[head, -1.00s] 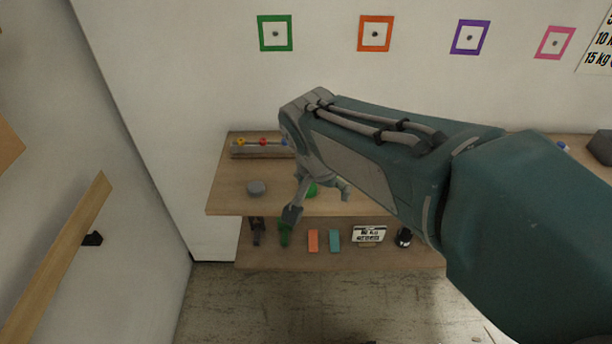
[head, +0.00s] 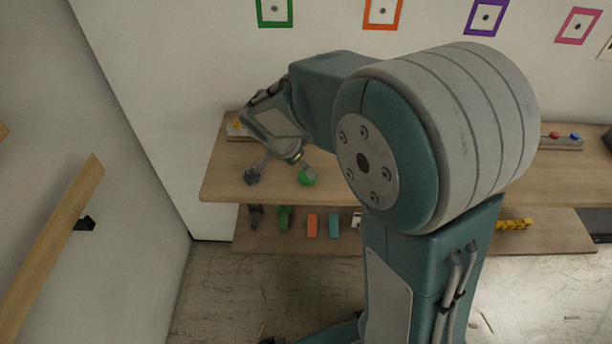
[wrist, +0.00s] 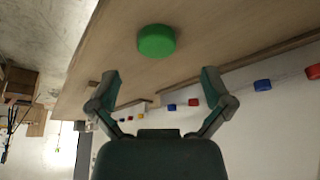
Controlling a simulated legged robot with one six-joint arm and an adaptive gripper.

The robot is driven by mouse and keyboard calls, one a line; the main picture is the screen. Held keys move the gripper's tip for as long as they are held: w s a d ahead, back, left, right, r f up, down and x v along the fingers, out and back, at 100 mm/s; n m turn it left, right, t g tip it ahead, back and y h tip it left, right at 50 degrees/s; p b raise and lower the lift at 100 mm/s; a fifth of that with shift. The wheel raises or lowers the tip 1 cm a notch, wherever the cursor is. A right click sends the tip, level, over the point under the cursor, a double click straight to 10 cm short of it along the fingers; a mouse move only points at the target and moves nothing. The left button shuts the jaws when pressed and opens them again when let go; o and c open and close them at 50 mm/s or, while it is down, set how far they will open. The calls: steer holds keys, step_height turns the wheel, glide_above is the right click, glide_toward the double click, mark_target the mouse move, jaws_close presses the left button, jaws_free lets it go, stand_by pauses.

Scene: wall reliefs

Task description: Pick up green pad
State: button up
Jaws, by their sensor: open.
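The green pad (wrist: 156,41) is a short round disc on the bare wooden shelf top in the wrist view. In the head view the green pad (head: 307,177) shows beside one fingertip, partly covered by it. My gripper (wrist: 160,88) is open and empty, its two fingers spread wide. In the wrist view the pad lies beyond the fingertips, roughly centred between them and apart from them. In the head view my gripper (head: 279,178) hangs over the left part of the upper shelf (head: 222,183).
Strips with coloured knobs stand along the back of the shelf, one at right (head: 562,140). The lower shelf holds an orange block (head: 312,226), a teal block (head: 334,225) and a yellow bar (head: 514,224). A wall stands left. My arm hides the shelf's middle.

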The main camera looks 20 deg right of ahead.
mark_target(305, 176)
steer(key=x, duration=0.4)
steer(key=shift+d+f, duration=0.15)
steer(key=shift+d, duration=0.05)
steer(key=shift+s, duration=0.1)
steer(key=c, duration=0.8)
